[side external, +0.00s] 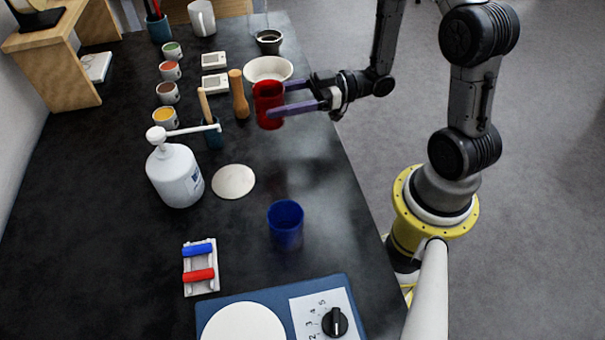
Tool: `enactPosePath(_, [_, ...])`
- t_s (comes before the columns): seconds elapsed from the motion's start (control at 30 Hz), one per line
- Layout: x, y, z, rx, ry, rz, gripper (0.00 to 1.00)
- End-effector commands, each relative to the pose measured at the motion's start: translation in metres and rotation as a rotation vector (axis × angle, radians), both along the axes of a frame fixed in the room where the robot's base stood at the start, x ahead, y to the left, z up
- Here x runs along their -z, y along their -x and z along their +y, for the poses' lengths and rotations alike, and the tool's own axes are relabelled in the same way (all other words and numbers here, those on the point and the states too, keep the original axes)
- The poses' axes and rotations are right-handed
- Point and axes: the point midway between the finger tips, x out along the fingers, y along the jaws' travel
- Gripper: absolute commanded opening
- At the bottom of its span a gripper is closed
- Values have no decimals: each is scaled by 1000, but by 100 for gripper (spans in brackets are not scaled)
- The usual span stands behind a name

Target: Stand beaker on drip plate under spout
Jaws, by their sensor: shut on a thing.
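My gripper (280,100) is shut on a red beaker (268,92), with purple fingers on either side of it. The beaker is about upright and seems raised above the table, in front of a cream bowl. A white pump bottle (176,178) stands at the left, its long spout (195,130) pointing right. The drip plate (233,181), a flat cream disc, lies bare on the table to the right of the bottle, nearer the camera than the spout tip. My gripper is up and to the right of the plate. A blue beaker (286,224) stands apart on the table.
Between beaker and spout stand a wooden pestle-like piece (239,95) and a dark teal pot (212,135) holding a wooden handle. The cream bowl (268,69) is behind the beaker. A blue-and-red roller rack (200,268) and a dial device (240,285) lie nearer the camera.

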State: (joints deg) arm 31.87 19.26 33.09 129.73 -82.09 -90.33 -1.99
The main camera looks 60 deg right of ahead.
Motion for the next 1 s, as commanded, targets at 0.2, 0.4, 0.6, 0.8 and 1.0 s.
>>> enactPosePath(0.2, [-8, 62, 28, -219, 1, 0, 16])
enactPosePath(0.4, [-14, 92, 36, -312, 1, -1, 16])
enactPosePath(0.6, [-16, 96, 33, -306, 1, -2, 16])
enactPosePath(0.8, [-16, 96, 32, -302, 2, -1, 16])
enactPosePath(1.0, [-9, 96, 32, -302, -3, 3, 16])
